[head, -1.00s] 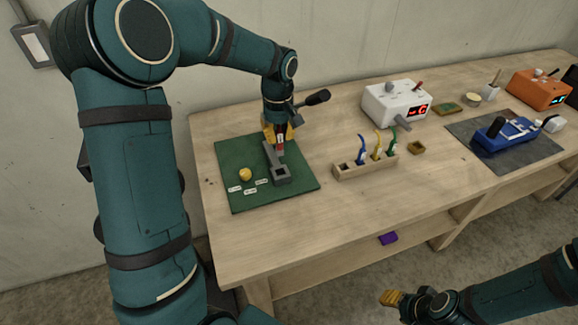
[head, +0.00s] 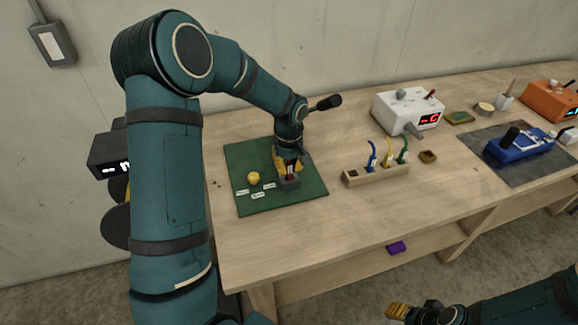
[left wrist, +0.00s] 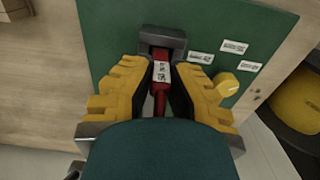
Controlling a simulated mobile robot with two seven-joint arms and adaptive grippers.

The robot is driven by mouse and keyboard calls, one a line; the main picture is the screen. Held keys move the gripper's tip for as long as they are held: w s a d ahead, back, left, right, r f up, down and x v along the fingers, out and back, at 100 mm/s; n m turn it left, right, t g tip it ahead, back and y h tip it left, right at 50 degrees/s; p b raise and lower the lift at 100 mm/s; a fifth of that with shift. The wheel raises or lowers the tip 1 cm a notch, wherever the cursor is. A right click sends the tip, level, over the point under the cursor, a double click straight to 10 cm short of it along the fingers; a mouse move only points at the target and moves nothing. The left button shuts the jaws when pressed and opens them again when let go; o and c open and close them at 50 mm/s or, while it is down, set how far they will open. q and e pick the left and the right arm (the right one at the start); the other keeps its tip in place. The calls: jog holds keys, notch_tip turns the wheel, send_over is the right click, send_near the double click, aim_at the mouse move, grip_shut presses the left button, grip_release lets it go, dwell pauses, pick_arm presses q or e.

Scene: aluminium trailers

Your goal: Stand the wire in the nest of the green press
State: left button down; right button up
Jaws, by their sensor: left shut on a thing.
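My left gripper (head: 288,166) is shut on a red wire that carries a white label; in the left wrist view the red wire (left wrist: 160,78) lies between the yellow fingers. The press stands on a green base plate (head: 240,205), with a black-knobbed lever (head: 325,103). Its grey nest (head: 291,184) is at the front, directly at the wire's lower end. The nest also shows at the top of the left wrist view (left wrist: 163,38). The wire overlaps the nest's opening there; I cannot tell if its end is inside. My right gripper (head: 397,311) is low at the bottom right, away from the bench.
A yellow knob (head: 253,178) and white labels lie left of the nest. A wooden rack (head: 378,175) holds blue, yellow and green wires. A white box (head: 408,110) and a blue press (head: 518,145) stand farther right.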

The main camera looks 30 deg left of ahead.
pick_arm(q)
jog(key=shift+f, duration=0.1)
jog(key=c, duration=1.1)
grip_release()
jog(key=shift+r, duration=0.2)
notch_tip(320, 180, up, 12)
jog(key=shift+f+p, duration=0.1)
jog(key=shift+p, duration=0.55)
